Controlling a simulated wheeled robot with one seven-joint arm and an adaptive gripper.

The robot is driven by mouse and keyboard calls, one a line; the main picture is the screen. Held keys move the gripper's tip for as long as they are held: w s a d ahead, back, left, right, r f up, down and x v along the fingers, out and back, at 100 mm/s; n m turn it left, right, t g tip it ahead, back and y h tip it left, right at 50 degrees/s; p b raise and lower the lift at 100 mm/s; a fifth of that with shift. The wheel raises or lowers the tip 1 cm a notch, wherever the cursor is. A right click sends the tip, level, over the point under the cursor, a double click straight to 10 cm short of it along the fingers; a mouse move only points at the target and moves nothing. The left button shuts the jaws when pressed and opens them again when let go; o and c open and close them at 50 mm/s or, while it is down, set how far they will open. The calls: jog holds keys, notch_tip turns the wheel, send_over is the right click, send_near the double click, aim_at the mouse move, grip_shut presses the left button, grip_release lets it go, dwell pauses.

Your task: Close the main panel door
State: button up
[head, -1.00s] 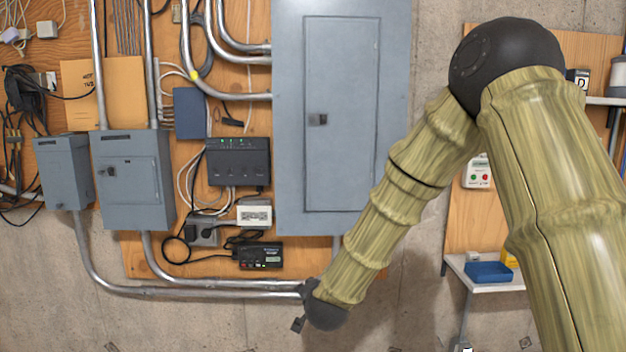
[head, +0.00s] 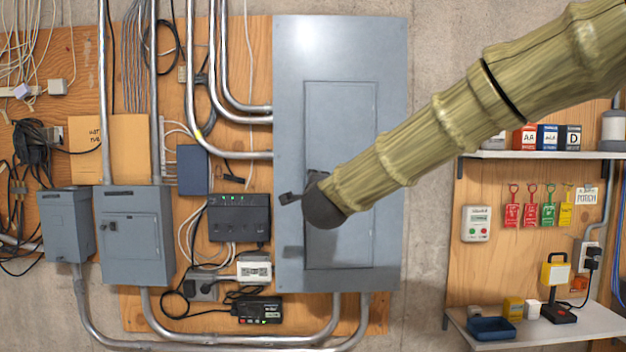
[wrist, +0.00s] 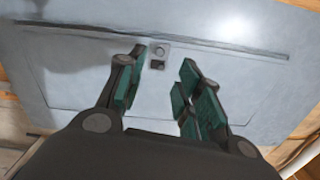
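The main panel door (head: 345,110) is a tall grey rectangle in the face of the large grey main panel (head: 288,70) in the head view. It looks flush with the panel face; I cannot tell whether a slight gap is left. The door also fills much of the wrist view (wrist: 100,75). Its small latch (wrist: 158,55) shows between my fingertips there. My gripper (wrist: 164,66) is open and empty, its green-padded fingers apart and facing the door.
Left of the panel are two smaller grey boxes (head: 137,235), metal conduits (head: 158,80) and a black network unit (head: 240,218). To the right are a shelf (head: 540,155) with battery boxes and a lower shelf (head: 590,322) with a blue tray (head: 491,328).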

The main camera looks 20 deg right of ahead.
jog(key=p+x, duration=0.4)
jog(key=x, duration=0.5)
jog(key=shift+w, duration=0.1)
